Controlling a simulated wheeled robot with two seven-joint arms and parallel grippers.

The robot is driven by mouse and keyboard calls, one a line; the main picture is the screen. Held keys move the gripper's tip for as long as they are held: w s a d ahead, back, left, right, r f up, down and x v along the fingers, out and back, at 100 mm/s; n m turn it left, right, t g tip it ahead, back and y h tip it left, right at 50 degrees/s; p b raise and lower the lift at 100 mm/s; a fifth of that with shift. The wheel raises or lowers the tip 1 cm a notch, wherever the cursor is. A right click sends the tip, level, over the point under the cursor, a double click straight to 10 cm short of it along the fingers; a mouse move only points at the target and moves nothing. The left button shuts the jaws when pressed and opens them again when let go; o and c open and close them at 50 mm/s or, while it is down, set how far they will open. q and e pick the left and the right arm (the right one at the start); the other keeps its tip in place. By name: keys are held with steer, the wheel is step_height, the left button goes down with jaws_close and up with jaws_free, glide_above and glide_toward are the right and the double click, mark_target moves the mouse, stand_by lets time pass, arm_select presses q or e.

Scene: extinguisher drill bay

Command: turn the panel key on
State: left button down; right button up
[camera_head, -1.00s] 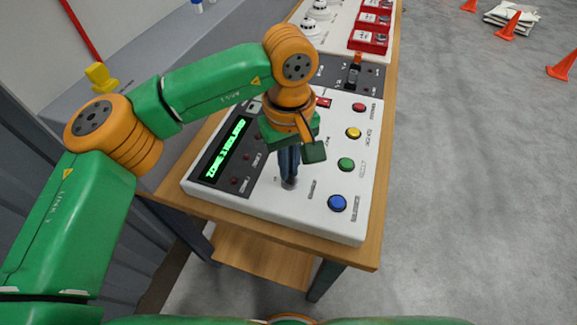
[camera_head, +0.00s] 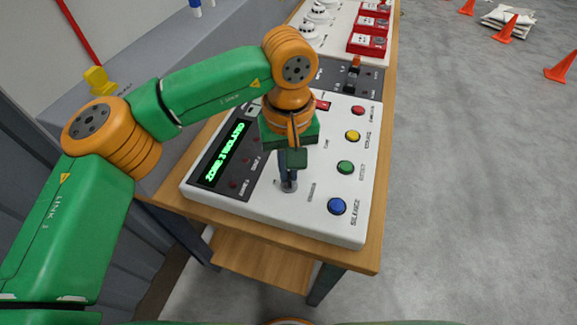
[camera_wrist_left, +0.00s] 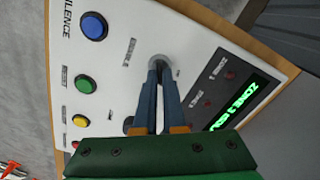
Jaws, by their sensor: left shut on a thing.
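The white control panel (camera_head: 262,208) lies on a wooden bench. Its key switch (camera_head: 291,187) is a round metal lock near the panel's front edge, left of the blue button. My left gripper (camera_head: 288,182) points down at the lock, its blue-grey fingers shut on the panel key. The key is almost wholly hidden between the fingertips, so I cannot tell its angle. In the left wrist view the fingertips (camera_wrist_left: 162,68) meet at the metal ring of the lock (camera_wrist_left: 160,59). My right gripper is in neither view.
Blue (camera_head: 337,206), green (camera_head: 345,167), yellow (camera_head: 352,136) and red (camera_head: 358,110) buttons line the panel's right side. A lit green display (camera_head: 226,151) is on the left. Red boxes (camera_head: 367,45) stand farther back. Orange cones (camera_head: 562,67) stand on the open floor at right.

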mark_target(289, 174)
arm_select(q)
steer(key=c, duration=1)
jaws_free()
step_height(289, 174, up, 7)
steer(key=shift+r, duration=0.1)
